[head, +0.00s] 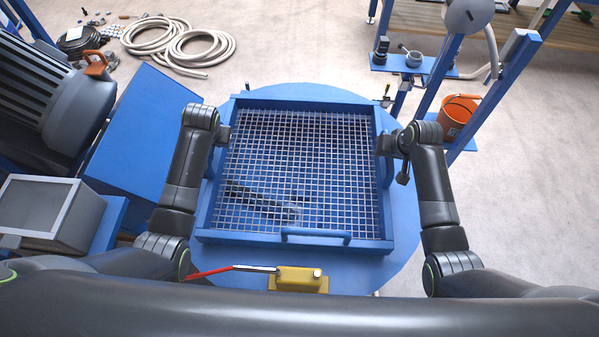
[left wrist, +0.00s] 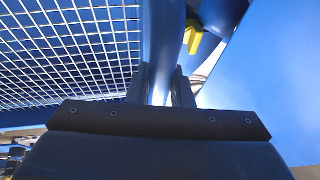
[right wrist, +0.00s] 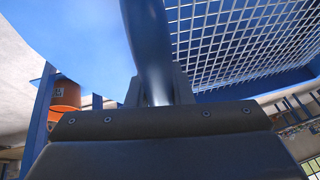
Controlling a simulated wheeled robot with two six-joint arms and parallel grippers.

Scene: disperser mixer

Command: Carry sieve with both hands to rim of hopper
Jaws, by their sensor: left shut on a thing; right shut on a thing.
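The sieve is a square blue frame with a metal wire mesh (head: 300,165); a blue handle (head: 316,235) shows on its near side. It is over the round blue top of the hopper (head: 405,225); I cannot tell whether the two touch. My left gripper (head: 222,135) is at the sieve's left side, shut on a blue bar of it, as the left wrist view (left wrist: 162,85) shows. My right gripper (head: 385,143) is at the right side, shut on a blue bar, seen in the right wrist view (right wrist: 157,88). The mesh also shows in both wrist views. The hopper's opening is hidden beneath the sieve.
A yellow block (head: 298,280) with a red lever (head: 212,272) is at the near edge. A motor (head: 60,100) and a blue box (head: 150,130) stand at left. An orange bucket (head: 457,115) and blue posts stand at right. Coiled hoses (head: 190,45) lie on the floor behind.

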